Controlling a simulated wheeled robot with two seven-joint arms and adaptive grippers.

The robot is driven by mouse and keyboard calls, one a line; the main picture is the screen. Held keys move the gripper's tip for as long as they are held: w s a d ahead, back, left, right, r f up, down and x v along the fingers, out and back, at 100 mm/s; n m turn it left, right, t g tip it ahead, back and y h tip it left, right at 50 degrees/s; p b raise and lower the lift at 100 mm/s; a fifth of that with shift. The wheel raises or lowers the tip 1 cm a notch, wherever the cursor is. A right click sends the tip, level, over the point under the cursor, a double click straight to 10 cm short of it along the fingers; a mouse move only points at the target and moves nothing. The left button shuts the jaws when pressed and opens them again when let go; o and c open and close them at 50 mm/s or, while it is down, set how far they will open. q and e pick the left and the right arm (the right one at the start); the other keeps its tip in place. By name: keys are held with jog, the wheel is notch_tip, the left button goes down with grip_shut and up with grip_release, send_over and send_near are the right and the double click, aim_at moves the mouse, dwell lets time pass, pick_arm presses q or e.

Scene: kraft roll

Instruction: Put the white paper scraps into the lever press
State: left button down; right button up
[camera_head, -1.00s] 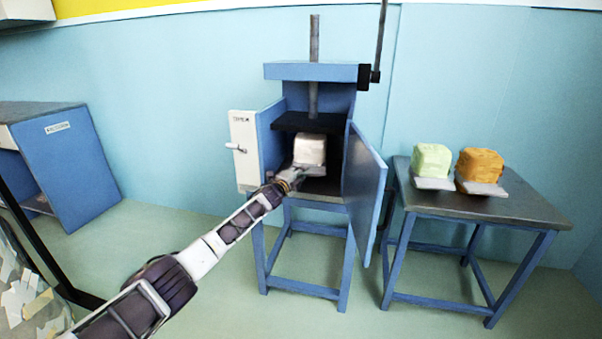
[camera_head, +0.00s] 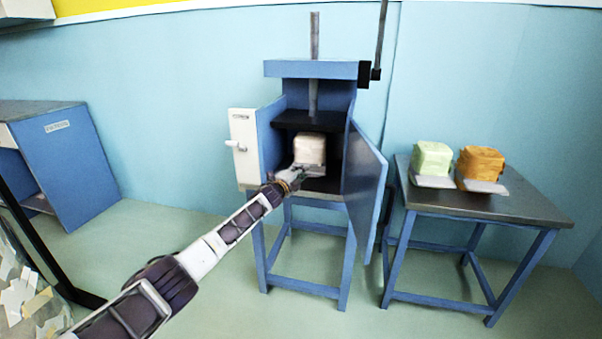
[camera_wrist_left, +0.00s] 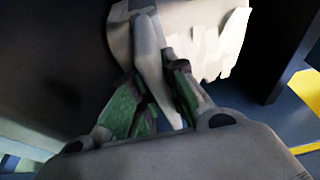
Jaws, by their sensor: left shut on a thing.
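The white paper scraps (camera_head: 310,148) form a pale block inside the open chamber of the blue lever press (camera_head: 311,71). The block sits on a light grey tray (camera_head: 312,170), whose front edge shows at the chamber's mouth. My left gripper (camera_head: 297,172) is at the tray's near edge, shut on the tray's handle. In the left wrist view, the left gripper (camera_wrist_left: 158,95) closes around a grey upright piece, with the white scraps (camera_wrist_left: 215,45) just beyond it. The press's dark plate (camera_head: 309,121) is above the block, apart from it. My right gripper is not in view.
The press door (camera_head: 367,190) stands open to the right. A table (camera_head: 500,207) at the right holds a green block (camera_head: 432,159) and an orange block (camera_head: 480,164) on trays. A blue cabinet (camera_head: 75,165) stands at the left. Loose scraps (camera_head: 18,295) lie at the lower left.

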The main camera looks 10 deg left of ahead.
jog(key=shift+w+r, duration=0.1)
pick_arm(q)
jog(key=c, duration=1.5)
grip_release()
jog(key=shift+o, duration=0.7)
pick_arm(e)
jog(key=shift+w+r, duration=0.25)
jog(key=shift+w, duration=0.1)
pick_arm(q)
jog(key=shift+f, duration=0.1)
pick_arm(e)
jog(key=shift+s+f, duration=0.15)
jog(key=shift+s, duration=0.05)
pick_arm(q)
jog(key=shift+s+a, duration=0.1)
jog(key=shift+s, duration=0.15)
jog(key=shift+s+a, duration=0.15)
jog(key=shift+s, duration=0.15)
jog(key=v, duration=1)
jog(key=shift+s, duration=0.35)
jog(key=shift+a, duration=0.1)
